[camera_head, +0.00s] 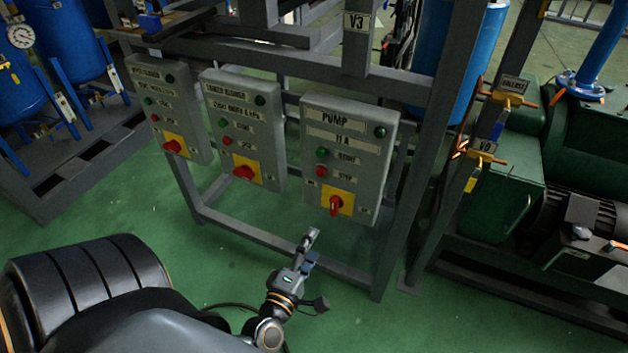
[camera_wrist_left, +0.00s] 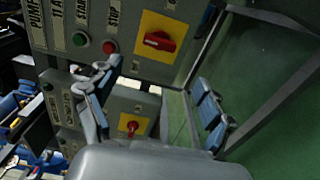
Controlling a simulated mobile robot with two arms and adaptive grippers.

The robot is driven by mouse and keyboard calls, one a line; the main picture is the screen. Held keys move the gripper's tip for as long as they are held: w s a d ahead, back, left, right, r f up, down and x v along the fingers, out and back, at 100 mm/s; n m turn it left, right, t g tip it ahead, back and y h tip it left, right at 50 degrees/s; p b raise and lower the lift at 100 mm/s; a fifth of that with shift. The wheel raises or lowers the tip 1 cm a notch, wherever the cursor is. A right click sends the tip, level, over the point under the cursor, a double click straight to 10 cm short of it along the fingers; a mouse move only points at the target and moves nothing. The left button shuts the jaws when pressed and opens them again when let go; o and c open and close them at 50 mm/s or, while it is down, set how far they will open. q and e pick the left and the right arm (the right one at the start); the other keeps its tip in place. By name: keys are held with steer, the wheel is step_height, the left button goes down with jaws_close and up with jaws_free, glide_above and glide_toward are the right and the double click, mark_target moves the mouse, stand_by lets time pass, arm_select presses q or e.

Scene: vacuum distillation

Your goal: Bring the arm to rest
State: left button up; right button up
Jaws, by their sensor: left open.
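My left gripper (camera_head: 308,250) is in the lower middle of the head view, below the pump control box (camera_head: 347,150) and apart from it. Its blue-padded fingers also show in the left wrist view (camera_wrist_left: 155,98), spread apart with nothing between them. The pump box carries a green button (camera_head: 321,154), a red button (camera_head: 321,171) and a red rotary switch (camera_head: 336,205) on a yellow plate. In the left wrist view, this switch (camera_wrist_left: 158,41) shows above the fingers, not touched by them. My right gripper is out of view.
Two more control boxes (camera_head: 240,125) (camera_head: 170,105) hang left of the pump box on a grey frame (camera_head: 265,232). Blue tanks (camera_head: 60,50) stand at the left, green machinery (camera_head: 505,185) at the right. Green floor (camera_head: 215,265) is open in front of the frame.

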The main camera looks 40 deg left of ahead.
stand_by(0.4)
arm_select(q)
steer(key=s+d+f+m+g+h, duration=0.35)
steer(key=d+f+m, duration=0.25)
steer(key=f+m, duration=0.3)
steer(key=s+d+f+m+g+h, duration=0.25)
steer(key=d+f+m+g, duration=0.35)
steer(key=f, duration=0.6)
steer(key=s+a+f+m+g+y, duration=0.25)
steer(key=s+f+m+g, duration=0.45)
steer(key=s, duration=0.4)
steer(key=s+a+m+p, duration=0.1)
steer(key=s+a+p, duration=0.2)
steer(key=s+p, duration=1.2)
steer(key=shift+s+a+h, duration=0.2)
steer(key=shift+h, duration=0.25)
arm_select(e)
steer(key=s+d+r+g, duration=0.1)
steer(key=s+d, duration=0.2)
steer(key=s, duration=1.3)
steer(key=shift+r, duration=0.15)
